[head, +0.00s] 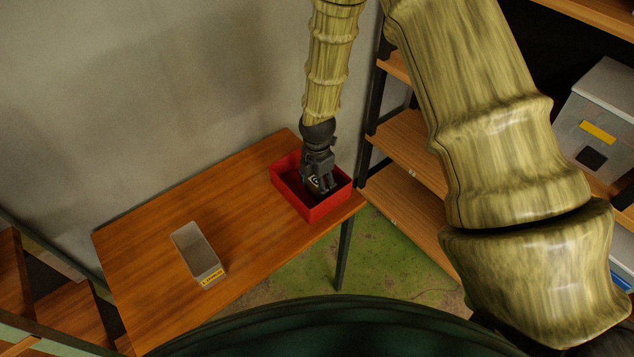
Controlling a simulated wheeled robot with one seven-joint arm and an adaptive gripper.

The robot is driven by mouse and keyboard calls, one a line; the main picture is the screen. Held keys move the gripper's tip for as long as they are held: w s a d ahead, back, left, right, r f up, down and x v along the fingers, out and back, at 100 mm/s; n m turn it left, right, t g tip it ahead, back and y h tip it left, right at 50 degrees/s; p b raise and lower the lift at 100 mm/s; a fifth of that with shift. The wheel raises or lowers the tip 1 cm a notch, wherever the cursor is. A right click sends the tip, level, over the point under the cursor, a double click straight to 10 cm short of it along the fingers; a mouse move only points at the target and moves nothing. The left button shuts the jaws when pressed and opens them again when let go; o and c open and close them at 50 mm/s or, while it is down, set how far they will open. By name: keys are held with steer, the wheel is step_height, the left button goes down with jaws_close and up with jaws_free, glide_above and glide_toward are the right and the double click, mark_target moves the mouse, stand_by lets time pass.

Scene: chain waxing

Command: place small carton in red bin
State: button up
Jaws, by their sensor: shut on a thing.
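The red bin (326,208) stands on the wooden table (150,235) near its far right corner, open at the top. My gripper (318,184) points down into the red bin from above. It is shut on the small carton (314,183), of which only a dark and pale patch shows between the fingers. The rest of the carton is hidden by the gripper. I cannot tell whether the carton touches the bin floor.
A grey bin with a yellow label (198,256) stands on the table, left of the red bin. Wooden shelves (405,135) rise just right of the table. A lidded grey box (598,118) sits on the shelves at the right. A wall is behind the table.

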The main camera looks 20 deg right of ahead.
steer(key=shift+f, duration=0.1)
steer(key=o, duration=1)
step_height(320, 180, up, 12)
steer(key=b, duration=0.3)
steer(key=shift+b, duration=0.35)
